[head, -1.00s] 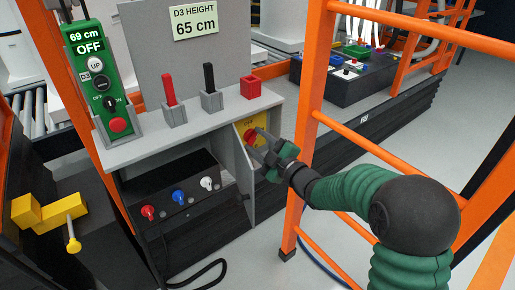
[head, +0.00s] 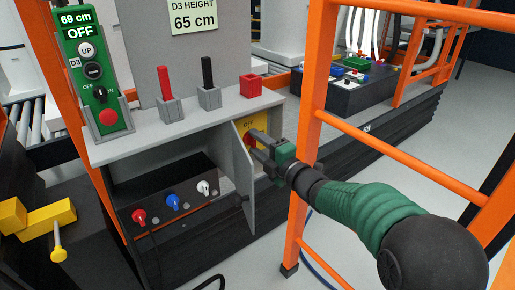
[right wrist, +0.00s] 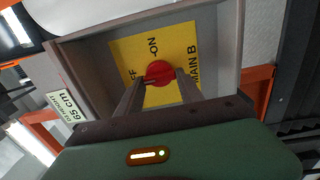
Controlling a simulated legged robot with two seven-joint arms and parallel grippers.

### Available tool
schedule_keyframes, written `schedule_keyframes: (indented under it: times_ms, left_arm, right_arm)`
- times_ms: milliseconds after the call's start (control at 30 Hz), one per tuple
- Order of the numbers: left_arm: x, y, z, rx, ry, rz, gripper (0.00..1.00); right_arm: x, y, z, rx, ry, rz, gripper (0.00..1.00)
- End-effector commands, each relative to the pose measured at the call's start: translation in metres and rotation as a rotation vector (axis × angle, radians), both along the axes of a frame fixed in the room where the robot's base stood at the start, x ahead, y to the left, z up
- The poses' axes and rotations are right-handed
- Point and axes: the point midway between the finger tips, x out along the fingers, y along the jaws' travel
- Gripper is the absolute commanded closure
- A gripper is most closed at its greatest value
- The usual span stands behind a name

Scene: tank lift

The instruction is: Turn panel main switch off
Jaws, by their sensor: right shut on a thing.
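The panel main switch is a red round knob (right wrist: 160,73) on a yellow plate (head: 261,124) inside a grey box with its door (head: 243,170) open. The plate carries ON and OFF marks and the text "MAIN B" in the right wrist view; OFF is partly hidden. My right gripper (head: 256,146) reaches into the box from the right. In the right wrist view its two fingers (right wrist: 160,80) are on either side of the red knob, shut on it. The fingers cover much of the knob in the head view, and I cannot tell its exact setting. My left gripper is not in view.
An orange ladder-like frame (head: 309,150) stands close to my right arm. A grey shelf (head: 190,127) above the box bears levers and a green pendant (head: 92,75) reading 69 cm and OFF. A sign (head: 193,17) reads D3 height 65 cm. Below is a dark control box (head: 165,195).

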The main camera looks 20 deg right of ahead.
Motion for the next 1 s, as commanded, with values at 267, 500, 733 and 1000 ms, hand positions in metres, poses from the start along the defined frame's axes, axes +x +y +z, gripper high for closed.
schedule_keyframes:
  times_ms: [267,500,733,1000]
  left_arm:
    - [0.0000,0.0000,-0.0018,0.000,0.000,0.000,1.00]
    - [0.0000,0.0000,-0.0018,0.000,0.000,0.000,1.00]
    - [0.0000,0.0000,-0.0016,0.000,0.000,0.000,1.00]
    - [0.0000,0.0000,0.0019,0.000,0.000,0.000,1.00]
  right_arm:
    - [-0.0012,0.0030,-0.0075,-0.015,0.010,0.007,0.96]
    - [-0.0011,0.0034,-0.0078,-0.015,0.012,0.007,0.51]
    - [-0.0008,0.0021,-0.0048,-0.012,0.005,0.005,0.34]
    - [-0.0061,-0.0011,-0.0015,-0.011,0.002,0.002,0.34]
